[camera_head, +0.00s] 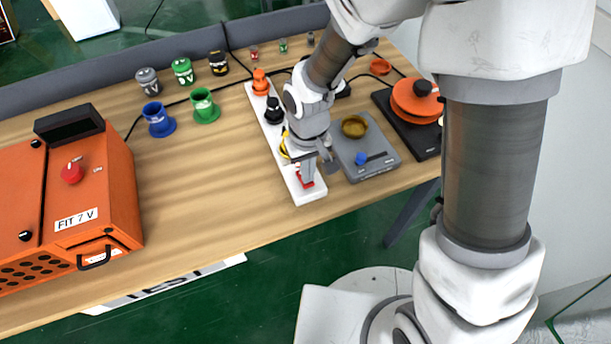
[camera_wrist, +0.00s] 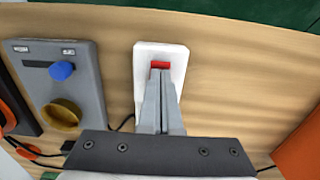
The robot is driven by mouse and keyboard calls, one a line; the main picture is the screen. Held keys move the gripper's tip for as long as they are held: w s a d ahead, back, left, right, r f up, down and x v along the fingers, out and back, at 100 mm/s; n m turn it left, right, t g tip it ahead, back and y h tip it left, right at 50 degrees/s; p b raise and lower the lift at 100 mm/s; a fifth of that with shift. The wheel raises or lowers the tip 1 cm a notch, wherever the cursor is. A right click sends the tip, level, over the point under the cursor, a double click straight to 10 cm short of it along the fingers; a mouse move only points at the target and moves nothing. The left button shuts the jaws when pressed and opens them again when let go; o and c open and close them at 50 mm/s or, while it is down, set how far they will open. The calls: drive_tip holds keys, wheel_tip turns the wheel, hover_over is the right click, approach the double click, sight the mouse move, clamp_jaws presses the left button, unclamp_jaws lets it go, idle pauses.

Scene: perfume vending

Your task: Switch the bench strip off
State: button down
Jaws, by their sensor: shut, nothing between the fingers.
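The bench strip (camera_head: 311,193) is a long white power strip on the wooden bench, with several plugs along it. Its red switch (camera_head: 306,183) is at the near end, and the switch also shows in the wrist view (camera_wrist: 160,65). My gripper (camera_head: 308,178) is shut and empty, pointing down at the near end of the strip. In the wrist view its fingertips (camera_wrist: 160,74) are at the edge of the red switch. I cannot tell whether they touch it. The fingers hide part of the strip, and the switch's position cannot be read.
A grey device (camera_head: 378,168) with a blue slider and brass knob stands right of the strip. A black hot plate (camera_head: 425,136) with an orange pot is further right. An orange machine (camera_head: 75,205) stands at left. Bare bench lies between it and the strip.

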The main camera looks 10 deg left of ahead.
drive_tip(key=shift+f+b, duration=0.55)
drive_tip(key=shift+f, duration=0.15)
drive_tip(key=shift+r, duration=0.1)
drive_tip(key=shift+r+p, duration=2.65)
drive_tip(key=shift+r, duration=0.85)
drive_tip(key=shift+w+d+r, duration=0.1)
drive_tip(key=shift+r, duration=0.05)
drive_tip(key=w+d+r+m+t, duration=0.2)
drive_tip(key=d+r, duration=0.4)
drive_tip(key=r, duration=0.2)
drive_tip(key=s+d+r+m+t, duration=0.1)
drive_tip(key=s+d+r+m, duration=0.1)
drive_tip(key=s+d+r, duration=0.3)
drive_tip(key=s+d+r+m+t, duration=0.2)
drive_tip(key=s+d+r, duration=0.3)
drive_tip(key=d+r, duration=0.4)
wheel_tip(320, 180, up, 2)
drive_tip(key=shift+s+r+t, duration=0.1)
drive_tip(key=shift+s+t, duration=0.1)
drive_tip(key=shift+t, duration=0.1)
